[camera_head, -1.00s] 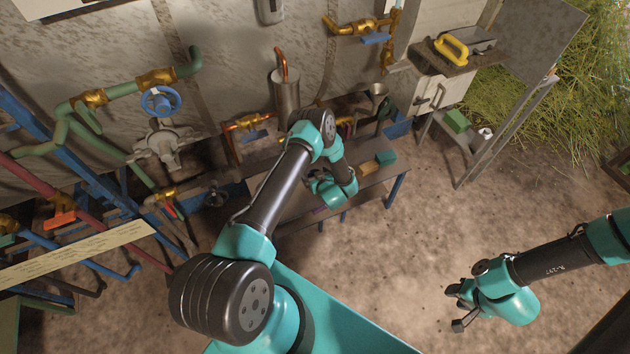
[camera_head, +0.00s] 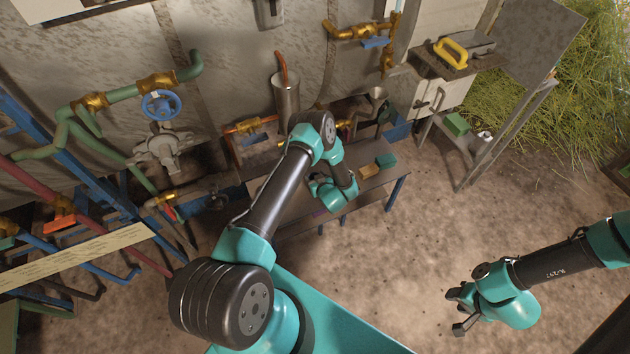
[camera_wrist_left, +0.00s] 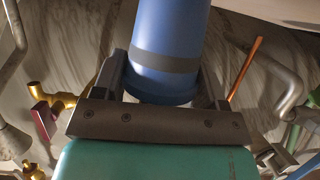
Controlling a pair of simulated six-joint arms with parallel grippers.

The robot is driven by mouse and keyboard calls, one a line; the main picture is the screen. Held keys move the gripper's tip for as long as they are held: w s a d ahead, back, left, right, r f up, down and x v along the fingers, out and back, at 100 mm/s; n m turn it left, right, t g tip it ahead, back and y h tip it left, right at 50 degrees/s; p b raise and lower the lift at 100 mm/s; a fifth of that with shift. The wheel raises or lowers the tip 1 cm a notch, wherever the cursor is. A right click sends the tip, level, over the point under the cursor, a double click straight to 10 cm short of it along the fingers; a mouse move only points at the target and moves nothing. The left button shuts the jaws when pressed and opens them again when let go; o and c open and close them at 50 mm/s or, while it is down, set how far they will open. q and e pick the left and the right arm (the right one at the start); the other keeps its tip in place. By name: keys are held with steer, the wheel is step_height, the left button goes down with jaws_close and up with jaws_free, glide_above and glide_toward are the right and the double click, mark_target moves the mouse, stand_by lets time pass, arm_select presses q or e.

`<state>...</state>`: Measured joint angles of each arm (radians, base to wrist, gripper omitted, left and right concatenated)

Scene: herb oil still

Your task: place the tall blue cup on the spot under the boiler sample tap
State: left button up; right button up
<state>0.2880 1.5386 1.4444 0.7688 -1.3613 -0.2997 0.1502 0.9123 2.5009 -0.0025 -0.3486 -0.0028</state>
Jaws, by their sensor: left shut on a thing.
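The tall blue cup (camera_wrist_left: 172,35) has a dark grey band. In the left wrist view it stands between the two fingers of my left gripper (camera_wrist_left: 168,85), which is shut on it; its far end is cut off by the picture's top edge. In the head view my left wrist is over the bench, and its fingers and the cup are hidden. My right gripper (camera_head: 459,310) is open and empty over the bare ground at the right. The spot cannot be made out.
A metal cylinder (camera_head: 286,96) with a copper pipe stands behind my left arm. Pipes and a blue valve wheel (camera_head: 160,104) crowd the left.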

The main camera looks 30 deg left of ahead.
arm_select(q)
steer(key=shift+r, duration=0.65)
steer(key=s+d+r, duration=0.3)
steer(key=s+d, duration=0.6)
steer(key=s, duration=0.4)
steer(key=shift+s+r, duration=0.2)
steer(key=shift+r, duration=0.05)
steer(key=shift+a, duration=0.1)
